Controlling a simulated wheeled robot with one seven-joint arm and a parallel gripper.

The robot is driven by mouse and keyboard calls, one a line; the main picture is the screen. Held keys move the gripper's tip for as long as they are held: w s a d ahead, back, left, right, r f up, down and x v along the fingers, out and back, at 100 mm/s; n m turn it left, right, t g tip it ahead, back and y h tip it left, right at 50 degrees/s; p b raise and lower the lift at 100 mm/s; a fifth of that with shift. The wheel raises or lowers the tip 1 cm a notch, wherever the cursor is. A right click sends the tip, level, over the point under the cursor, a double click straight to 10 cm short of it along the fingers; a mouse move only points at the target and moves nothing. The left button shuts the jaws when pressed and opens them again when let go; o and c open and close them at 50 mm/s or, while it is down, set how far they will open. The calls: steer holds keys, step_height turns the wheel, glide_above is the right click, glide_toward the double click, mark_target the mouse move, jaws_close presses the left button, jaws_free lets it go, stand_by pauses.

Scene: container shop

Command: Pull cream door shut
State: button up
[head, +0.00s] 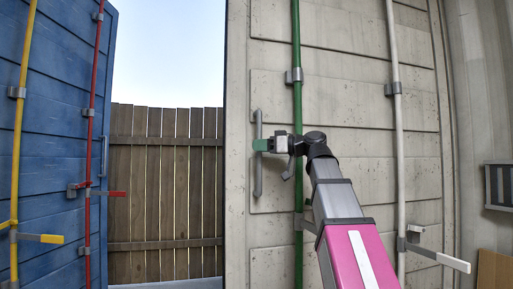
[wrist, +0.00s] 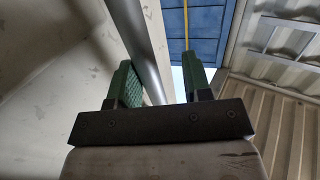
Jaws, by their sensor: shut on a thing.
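The cream door (head: 345,60) fills the right of the head view, with horizontal panels, a green rod (head: 297,90) and a white rod (head: 394,130). Its grey vertical handle (head: 258,180) is near its left edge. My gripper (head: 262,145) is shut on this handle at about mid-height. In the wrist view, the handle's grey bar (wrist: 143,45) passes between the green-padded fingers of my gripper (wrist: 165,88), close to the left finger. The cream door's face (wrist: 45,60) fills the left of that view. The handle's lower part is hidden behind my gripper there.
A blue door (head: 50,130) with a yellow rod (head: 20,90) and a red rod (head: 91,100) stands at the left. A wooden fence (head: 160,180) shows in the gap between the doors. A grey corrugated wall (wrist: 275,95) is at the right of the wrist view.

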steer(key=v, duration=0.9)
stand_by(0.4)
